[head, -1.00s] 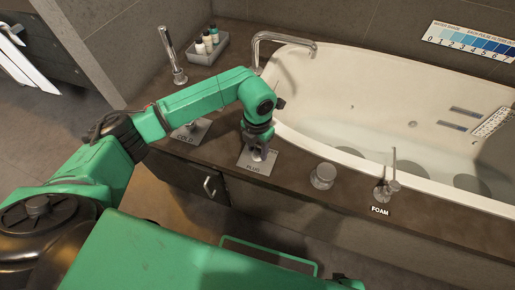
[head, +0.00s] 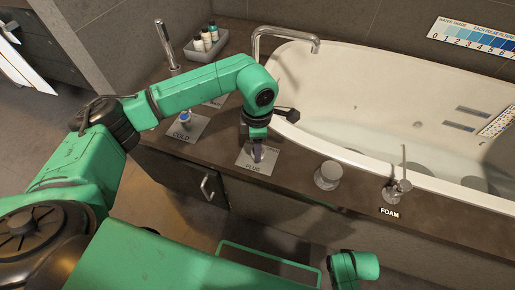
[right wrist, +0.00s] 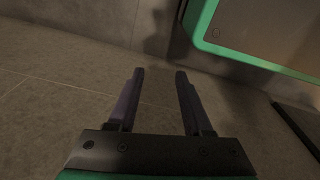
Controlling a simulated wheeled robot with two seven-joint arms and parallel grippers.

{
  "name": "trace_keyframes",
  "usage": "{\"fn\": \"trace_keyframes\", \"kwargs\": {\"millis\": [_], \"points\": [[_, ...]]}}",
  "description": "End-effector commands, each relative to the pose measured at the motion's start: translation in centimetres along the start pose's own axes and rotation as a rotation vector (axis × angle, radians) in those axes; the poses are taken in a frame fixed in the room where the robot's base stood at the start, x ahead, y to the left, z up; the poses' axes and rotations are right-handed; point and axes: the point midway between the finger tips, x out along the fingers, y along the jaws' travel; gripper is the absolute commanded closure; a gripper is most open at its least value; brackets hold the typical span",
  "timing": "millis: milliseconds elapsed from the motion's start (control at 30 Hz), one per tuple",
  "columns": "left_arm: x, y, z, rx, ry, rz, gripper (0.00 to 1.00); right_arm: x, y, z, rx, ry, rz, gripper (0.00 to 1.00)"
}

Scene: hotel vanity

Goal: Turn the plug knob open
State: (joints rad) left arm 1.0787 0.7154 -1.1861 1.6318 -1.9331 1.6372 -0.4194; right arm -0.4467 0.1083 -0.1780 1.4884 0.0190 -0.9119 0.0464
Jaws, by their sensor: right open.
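The plug plate (head: 247,166), a light square labelled PLUG, lies on the brown tub deck. My left gripper (head: 257,154) points down over this plate. The plug knob cannot be made out apart from the gripper, which covers the middle of the plate. I cannot tell whether the left fingers are open or shut, or whether they touch the knob. My right gripper (right wrist: 158,73) is open and empty in the right wrist view, facing plain grey tiles. Part of my right arm shows at the bottom right of the head view.
The cold plate (head: 187,128) with its small tap stands left of the plug plate. A round metal knob (head: 328,175) and the foam lever (head: 398,188) stand to the right. The faucet (head: 285,31) and bathtub (head: 400,95) are behind. A bottle tray (head: 207,53) sits at the back.

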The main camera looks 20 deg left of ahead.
Motion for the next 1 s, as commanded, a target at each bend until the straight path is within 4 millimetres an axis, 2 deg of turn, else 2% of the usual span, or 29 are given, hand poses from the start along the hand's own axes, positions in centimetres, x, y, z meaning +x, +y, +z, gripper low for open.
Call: {"fn": "trace_keyframes", "kwargs": {"millis": [200,500,1000], "points": [[0.1,0.1,0.1,0.195,-0.005,0.004,1.00,-1.8,-0.6,-1.8,-0.004,0.011,-0.012,0.50],[0.0,0.1,0.1,0.403,-0.005,0.004,1.00,-4.2,-1.1,-3.2,-0.010,0.019,-0.023,0.50],[-0.2,0.1,0.2,0.509,-0.006,0.004,1.00,-5.6,-1.3,-3.8,-0.013,0.022,-0.029,0.50]]}}
